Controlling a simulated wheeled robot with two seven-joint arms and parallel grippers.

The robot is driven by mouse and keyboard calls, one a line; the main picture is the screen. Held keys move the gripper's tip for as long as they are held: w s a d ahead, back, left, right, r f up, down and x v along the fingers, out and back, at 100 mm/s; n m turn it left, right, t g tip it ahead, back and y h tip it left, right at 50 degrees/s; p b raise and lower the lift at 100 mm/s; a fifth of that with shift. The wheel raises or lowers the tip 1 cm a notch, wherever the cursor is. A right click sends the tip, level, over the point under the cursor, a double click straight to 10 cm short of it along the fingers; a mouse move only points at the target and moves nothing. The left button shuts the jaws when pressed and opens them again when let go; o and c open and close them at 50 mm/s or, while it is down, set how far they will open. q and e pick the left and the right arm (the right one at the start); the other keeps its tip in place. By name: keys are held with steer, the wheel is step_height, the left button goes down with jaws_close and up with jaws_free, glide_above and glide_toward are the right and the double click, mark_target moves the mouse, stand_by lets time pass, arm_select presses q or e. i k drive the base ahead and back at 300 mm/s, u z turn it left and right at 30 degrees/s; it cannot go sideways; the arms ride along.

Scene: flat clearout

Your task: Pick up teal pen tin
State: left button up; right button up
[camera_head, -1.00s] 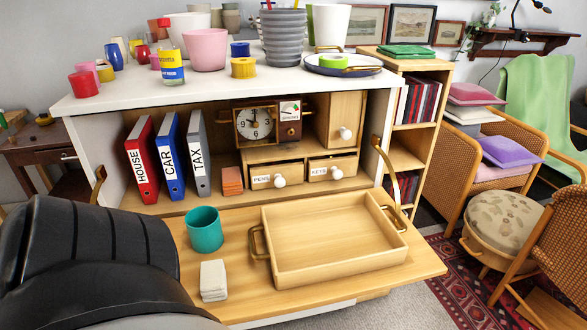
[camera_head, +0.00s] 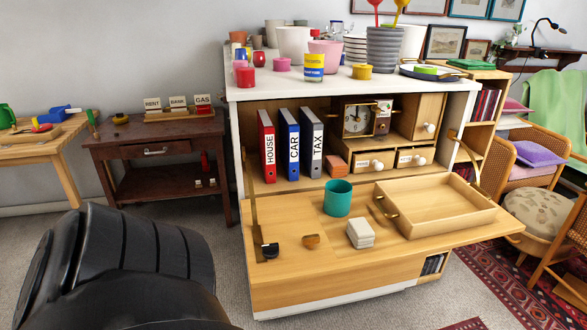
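The teal pen tin (camera_head: 338,198) is an open teal cylinder standing upright on the lowered wooden flap (camera_head: 376,251) of the white cabinet. It stands left of the wooden tray (camera_head: 440,219) and behind a stack of pale square pieces (camera_head: 360,234). Nothing is touching it from above, and it looks empty from here, though its bottom is hidden. Neither of my grippers shows. A large black part of mine fills the lower left of the picture.
Behind the tin stand red, blue and grey binders (camera_head: 290,145) and an orange block (camera_head: 337,167).

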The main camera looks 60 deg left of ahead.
mark_target(338, 198)
steer(key=u, duration=0.05)
steer(key=k, duration=0.05)
steer(key=u, duration=1.7)
